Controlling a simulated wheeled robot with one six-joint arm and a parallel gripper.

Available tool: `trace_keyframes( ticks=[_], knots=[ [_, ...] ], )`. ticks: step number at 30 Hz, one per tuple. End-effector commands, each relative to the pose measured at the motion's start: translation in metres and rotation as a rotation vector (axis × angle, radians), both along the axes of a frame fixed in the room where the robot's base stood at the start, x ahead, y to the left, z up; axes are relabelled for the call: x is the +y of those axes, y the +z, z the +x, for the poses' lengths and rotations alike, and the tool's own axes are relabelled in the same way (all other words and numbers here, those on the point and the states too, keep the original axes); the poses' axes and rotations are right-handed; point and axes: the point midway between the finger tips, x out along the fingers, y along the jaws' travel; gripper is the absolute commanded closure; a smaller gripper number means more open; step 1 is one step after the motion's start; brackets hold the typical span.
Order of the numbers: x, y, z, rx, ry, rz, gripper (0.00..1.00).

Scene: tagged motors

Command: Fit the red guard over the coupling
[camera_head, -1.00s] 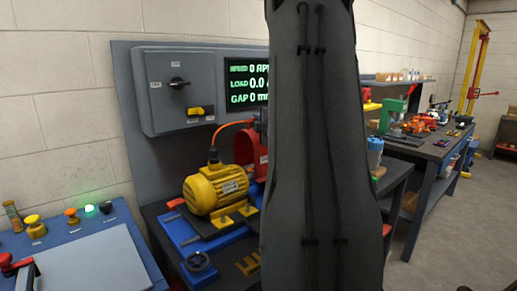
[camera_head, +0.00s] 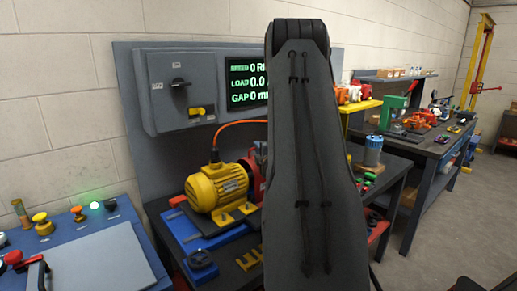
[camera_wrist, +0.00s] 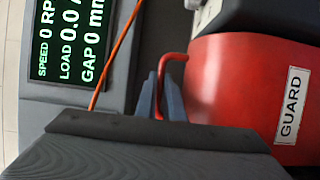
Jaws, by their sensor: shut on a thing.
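The red guard (camera_wrist: 230,85), with a white GUARD label, fills the right of the wrist view. My gripper (camera_wrist: 163,85) is shut on its thin red handle, with the two blue-grey fingers either side of it. In the head view a red part (camera_head: 257,176) shows just right of the yellow motor (camera_head: 217,187), mostly hidden behind my arm. The coupling is not visible in either view, so I cannot tell whether the guard is around it. My gripper is hidden behind my arm in the head view.
A display (camera_head: 249,80) reads zero speed, load and gap, beside a grey switch box (camera_head: 183,92). An orange cable (camera_head: 240,124) rises from the motor. A blue control desk (camera_head: 100,255) stands at left. A cluttered bench (camera_head: 425,146) stands at right.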

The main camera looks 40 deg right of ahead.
Motion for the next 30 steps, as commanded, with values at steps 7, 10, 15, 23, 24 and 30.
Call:
trace_keyframes(
  ticks=[7,10,15,23,24,30],
  knots=[
    [-0.0005,-0.0019,0.0004,-0.006,0.000,-0.004,1.00],
    [-0.0005,-0.0021,0.0004,-0.006,0.000,-0.004,1.00],
    [-0.0005,-0.0058,0.0005,-0.005,0.000,-0.004,1.00],
    [0.0000,-0.0074,-0.0002,0.000,0.000,0.000,0.73],
    [0.0000,-0.0074,-0.0002,0.000,0.000,0.000,0.73],
    [0.0001,-0.0042,-0.0004,0.000,0.000,0.000,0.73]
  ],
)
